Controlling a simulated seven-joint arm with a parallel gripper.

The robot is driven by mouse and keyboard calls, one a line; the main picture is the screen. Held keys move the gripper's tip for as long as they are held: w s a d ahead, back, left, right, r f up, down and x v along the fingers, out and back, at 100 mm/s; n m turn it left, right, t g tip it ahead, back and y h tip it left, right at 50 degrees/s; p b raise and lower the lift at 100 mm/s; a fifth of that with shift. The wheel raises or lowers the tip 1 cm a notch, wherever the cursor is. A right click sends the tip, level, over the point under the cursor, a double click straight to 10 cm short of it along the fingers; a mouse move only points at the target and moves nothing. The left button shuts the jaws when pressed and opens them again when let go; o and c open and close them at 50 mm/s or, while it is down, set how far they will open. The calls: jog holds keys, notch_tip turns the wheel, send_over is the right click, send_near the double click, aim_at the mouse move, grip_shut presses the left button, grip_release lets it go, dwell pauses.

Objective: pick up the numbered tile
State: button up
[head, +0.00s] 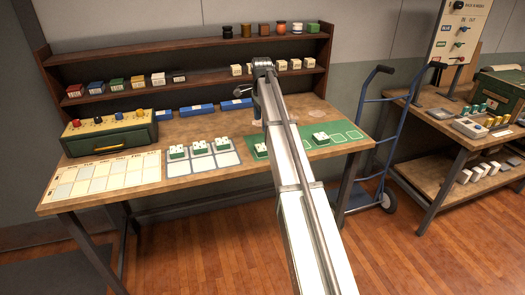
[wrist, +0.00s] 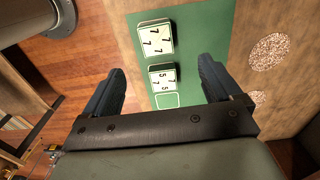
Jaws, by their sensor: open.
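Two white-topped tiles with green sides show in the wrist view on a green mat (wrist: 190,30). One tile is marked with 7s (wrist: 155,38); the other is marked with 5s (wrist: 162,77). My gripper (wrist: 161,66) is open and empty, its dark fingers to either side of the tile with 5s and apart from it. In the head view, green-and-white tiles stand on the green mat (head: 345,133), one left of my arm (head: 262,150) and one right of it (head: 320,138). My gripper is hidden by my arm there.
Three more tiles stand on a pale mat (head: 203,172) to the left. A green box with knobs (head: 110,134) and blue blocks (head: 197,109) stand behind. Shelves (head: 190,80) rise at the back. A hand truck (head: 365,130) and another bench (head: 440,130) are to the right.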

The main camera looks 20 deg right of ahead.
send_over(263, 147)
jog(key=f, duration=0.6)
jog(key=shift+w+f, duration=0.25)
jog(key=shift+w, duration=0.15)
jog(key=shift+s+f, duration=0.15)
jog(key=shift+f, duration=1.1)
jog(key=shift+s+f, duration=0.15)
jog(key=shift+f, duration=1.1)
jog(key=shift+c, duration=0.2)
jog(key=c, duration=1.2)
